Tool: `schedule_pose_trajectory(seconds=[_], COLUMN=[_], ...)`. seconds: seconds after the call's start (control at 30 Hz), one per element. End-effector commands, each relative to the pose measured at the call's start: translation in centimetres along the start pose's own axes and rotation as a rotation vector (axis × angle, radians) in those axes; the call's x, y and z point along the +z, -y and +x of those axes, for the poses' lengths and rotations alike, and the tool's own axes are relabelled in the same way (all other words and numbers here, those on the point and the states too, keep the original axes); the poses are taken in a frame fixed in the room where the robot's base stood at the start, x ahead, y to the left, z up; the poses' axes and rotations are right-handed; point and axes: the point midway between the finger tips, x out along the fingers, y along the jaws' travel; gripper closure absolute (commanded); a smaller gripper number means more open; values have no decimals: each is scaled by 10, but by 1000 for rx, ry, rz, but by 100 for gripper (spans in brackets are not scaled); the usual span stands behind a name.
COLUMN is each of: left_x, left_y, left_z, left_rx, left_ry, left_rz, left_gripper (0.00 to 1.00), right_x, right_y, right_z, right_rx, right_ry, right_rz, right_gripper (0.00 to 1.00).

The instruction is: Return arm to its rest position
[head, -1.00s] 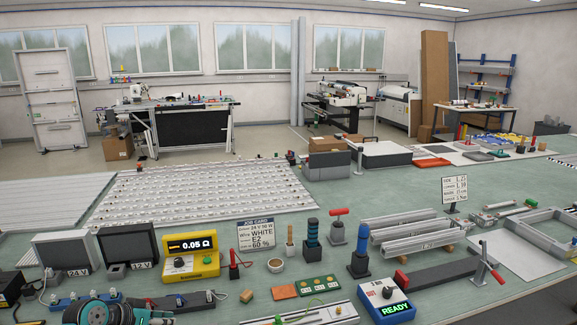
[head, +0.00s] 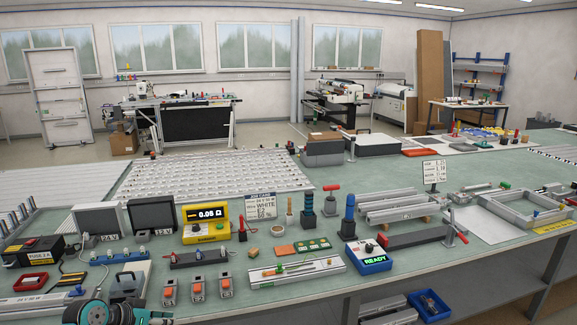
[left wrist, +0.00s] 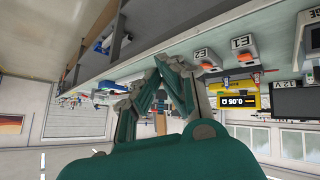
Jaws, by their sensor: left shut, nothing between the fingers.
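My left arm (head: 95,312) shows as a teal and dark joint at the bottom left of the head view, in front of the bench's near edge. Its fingers cannot be made out there. In the left wrist view, which is upside down, my left gripper (left wrist: 157,74) has its two teal-and-grey fingers drawn together at the tips, with nothing held. It is apart from the bench (left wrist: 240,32), whose edge runs behind it. My right gripper is in neither view.
The green bench top (head: 235,268) carries orange-button units (head: 197,290), a yellow meter (head: 206,222), a blue READY box (head: 368,258) and a red-handled bar clamp (head: 420,238). Its near edge crosses the lower right.

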Motion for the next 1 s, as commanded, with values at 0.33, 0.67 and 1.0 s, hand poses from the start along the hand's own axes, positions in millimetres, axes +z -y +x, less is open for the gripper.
schedule_pose_trajectory(seconds=[0.33, 0.67, 1.0], left_x=[41, 129, 342], left_y=[19, 46, 63], left_z=[29, 74, 131], left_rx=[-55, -155, -322], left_ry=[22, 77, 241], left_rz=[-39, -91, -126], left_gripper=[100, 100, 100], right_x=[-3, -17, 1], right_y=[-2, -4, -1], right_z=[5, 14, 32], right_rx=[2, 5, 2], right_ry=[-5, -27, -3], right_rz=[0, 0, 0], right_gripper=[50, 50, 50])
